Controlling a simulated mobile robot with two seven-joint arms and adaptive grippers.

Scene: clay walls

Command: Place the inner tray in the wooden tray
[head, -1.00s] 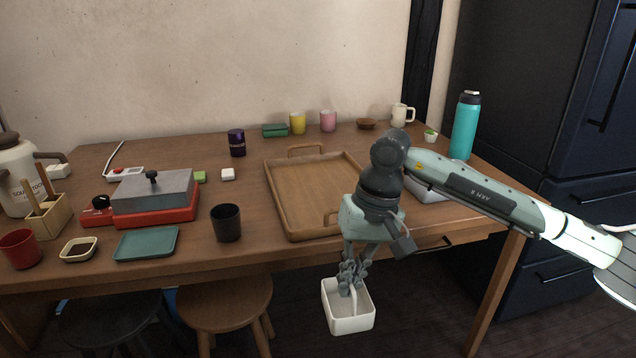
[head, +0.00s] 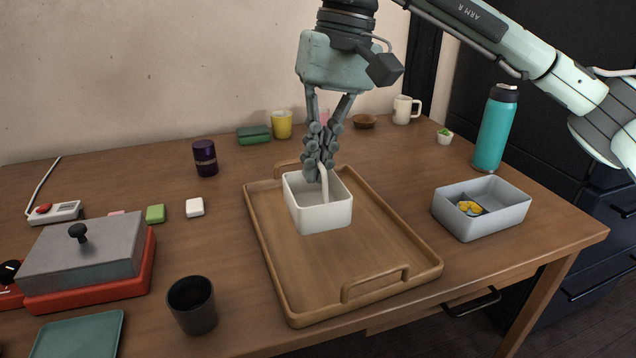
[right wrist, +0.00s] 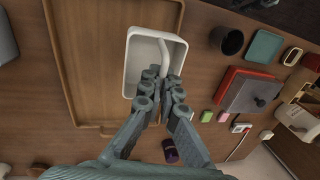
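The inner tray (head: 318,215) is a small white rectangular box with a central divider that rises like a handle. My right gripper (head: 322,176) is shut on this divider from above. In the head view the inner tray is over the back half of the wooden tray (head: 395,290); I cannot tell whether it touches the wood. The wooden tray is brown with a handle at each end. In the right wrist view the inner tray (right wrist: 135,62) is under the fingers (right wrist: 162,82), within or over one side of the wooden tray (right wrist: 70,70). My left gripper is out of view.
A grey box (head: 482,222) with yellow pieces stands right of the wooden tray, and a teal bottle (head: 494,130) behind it. A black cup (head: 192,305) and a red-based grill (head: 85,255) stand to the left. The front half of the wooden tray is empty.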

